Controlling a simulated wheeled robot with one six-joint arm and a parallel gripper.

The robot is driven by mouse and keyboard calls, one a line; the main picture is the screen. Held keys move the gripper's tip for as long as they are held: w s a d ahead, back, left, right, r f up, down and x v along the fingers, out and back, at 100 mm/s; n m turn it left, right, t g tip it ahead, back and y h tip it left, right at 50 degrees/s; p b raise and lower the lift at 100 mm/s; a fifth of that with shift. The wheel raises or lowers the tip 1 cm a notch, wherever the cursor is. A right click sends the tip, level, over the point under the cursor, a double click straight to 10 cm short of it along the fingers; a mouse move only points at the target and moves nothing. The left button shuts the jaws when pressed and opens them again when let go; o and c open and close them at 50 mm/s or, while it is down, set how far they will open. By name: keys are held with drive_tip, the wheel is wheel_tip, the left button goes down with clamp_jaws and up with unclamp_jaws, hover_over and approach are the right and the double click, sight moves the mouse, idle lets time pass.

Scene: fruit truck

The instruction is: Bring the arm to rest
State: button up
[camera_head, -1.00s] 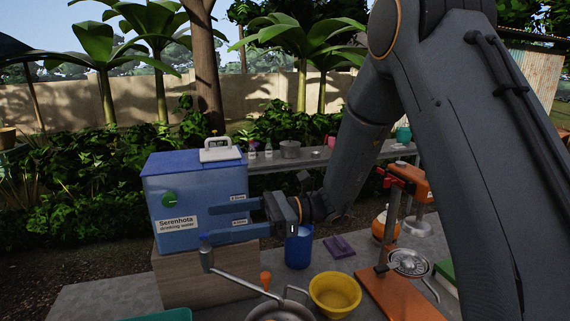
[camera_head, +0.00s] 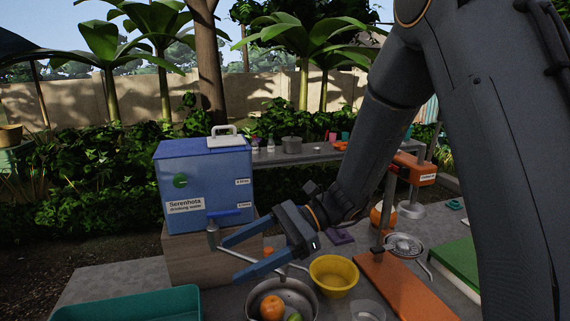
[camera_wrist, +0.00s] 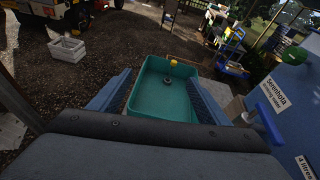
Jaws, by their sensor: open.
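My gripper (camera_head: 232,262) is open and empty, with its two blue fingers pointing left and a little down in the head view. It appears in front of the wooden block (camera_head: 188,262) under the blue drinking-water box (camera_head: 230,180). My dark arm reaches down to it from the upper right. In the wrist view the fingers (camera_wrist: 158,92) stand apart on either side of a teal tray (camera_wrist: 163,105), with nothing held between them. Whether a finger touches the tap (camera_head: 212,237) cannot be told.
A metal pan (camera_head: 268,290) with an orange and a green fruit lies below my gripper. A yellow bowl (camera_head: 333,276) and an orange-based press (camera_head: 395,285) stand right of it. The teal tray (camera_head: 130,306) is at the lower left. A white crate (camera_wrist: 67,49) stands on the ground.

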drive_tip(key=s+d+f+n+t+h+b, duration=0.1)
drive_tip(key=s+d+f+n+h+b, duration=0.25)
drive_tip(key=d+f, duration=0.4)
drive_tip(key=s+d+f+n+t+h+b, duration=0.1)
drive_tip(key=s+d+f+n+h+b, duration=0.1)
drive_tip(key=d+f+h, duration=0.5)
drive_tip(key=w+d+f+n+t+h+b, duration=0.2)
drive_tip(key=d+n, duration=0.5)
drive_tip(key=d, duration=0.6)
drive_tip(key=f+t+h+b, duration=0.1)
drive_tip(key=t, duration=0.1)
drive_tip(key=shift+d+f+t, duration=0.2)
drive_tip(key=shift+d+t, duration=0.05)
drive_tip(key=shift+t, duration=0.05)
